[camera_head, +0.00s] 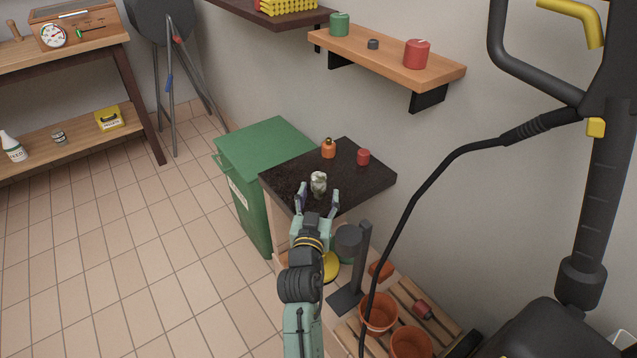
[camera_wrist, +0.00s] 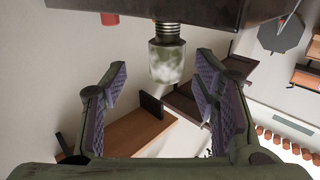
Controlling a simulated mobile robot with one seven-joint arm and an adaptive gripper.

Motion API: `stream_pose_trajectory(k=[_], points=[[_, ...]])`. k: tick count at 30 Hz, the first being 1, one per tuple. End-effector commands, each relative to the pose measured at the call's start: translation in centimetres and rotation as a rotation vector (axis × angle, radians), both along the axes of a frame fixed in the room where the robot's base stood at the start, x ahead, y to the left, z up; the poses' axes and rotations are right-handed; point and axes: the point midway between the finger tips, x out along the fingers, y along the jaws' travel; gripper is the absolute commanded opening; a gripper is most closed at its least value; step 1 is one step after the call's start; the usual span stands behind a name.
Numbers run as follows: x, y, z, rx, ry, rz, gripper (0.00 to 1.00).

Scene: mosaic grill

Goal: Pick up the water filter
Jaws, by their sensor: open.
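The item I take for the water filter is a small, mottled white-and-green cylinder (camera_head: 318,184). It stands near the front edge of the dark cabinet top (camera_head: 290,184). In the wrist view, which is upside down, the filter (camera_wrist: 166,62) shows a grey ribbed section against the dark top. My gripper (camera_head: 319,196) is open and empty, with its fingers pointing at the filter. In the wrist view the purple-padded fingers (camera_wrist: 163,82) stand to either side, with the filter lined up between them and seemingly just beyond their tips. I see no contact.
An orange bottle (camera_head: 328,149) and a red canister (camera_head: 363,157) stand behind the filter on the same top. A green bin (camera_head: 262,150) is to the left. A wooden shelf (camera_head: 390,58) hangs above. A black hose (camera_head: 415,185) runs down at the right.

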Motion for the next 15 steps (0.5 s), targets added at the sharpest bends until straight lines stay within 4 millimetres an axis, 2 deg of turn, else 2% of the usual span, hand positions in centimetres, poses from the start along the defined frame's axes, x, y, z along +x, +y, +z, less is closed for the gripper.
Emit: stream_pose_trajectory(k=[9, 15], points=[[4.4, 0.1, 0.1, 0.0, 0.0, 0.001, 0.55], [5.2, 0.0, -0.1, 0.0, -0.001, 0.001, 0.55]])
